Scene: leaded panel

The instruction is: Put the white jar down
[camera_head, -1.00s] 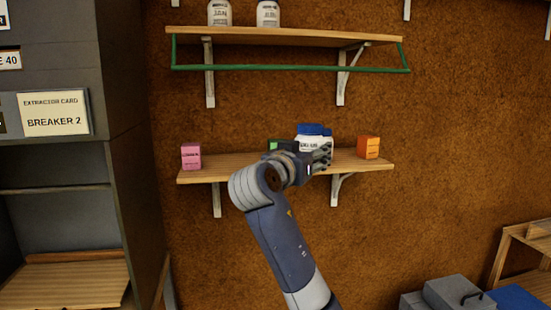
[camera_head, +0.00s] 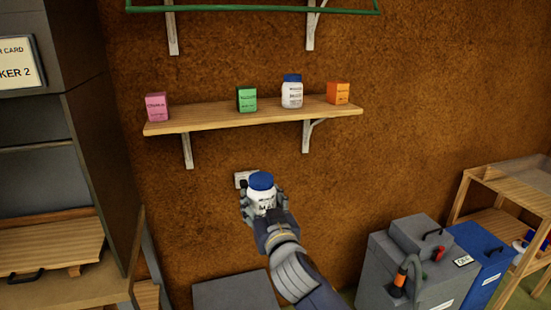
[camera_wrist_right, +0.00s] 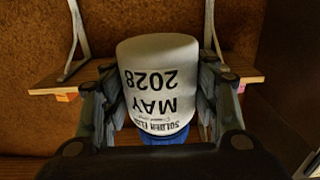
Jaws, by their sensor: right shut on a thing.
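My right gripper (camera_head: 264,212) is shut on a white jar (camera_head: 261,199) with a blue lid. It holds the jar upright in the air, below and in front of the wall shelf. In the right wrist view the jar (camera_wrist_right: 161,85) sits between both fingers, its label upside down in the picture and reading "MAY 2028" and "SOLDER FLUX". A second white jar (camera_head: 292,93) with a blue lid stands on the shelf (camera_head: 200,121). My left gripper is not in view.
A pink box (camera_head: 157,107), a green box (camera_head: 246,99) and an orange box (camera_head: 338,93) also stand on the shelf. A grey flat surface (camera_head: 236,291) lies below the held jar. A grey case (camera_head: 405,265) and a blue case (camera_head: 482,262) stand at right, near a wooden rack (camera_head: 507,183).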

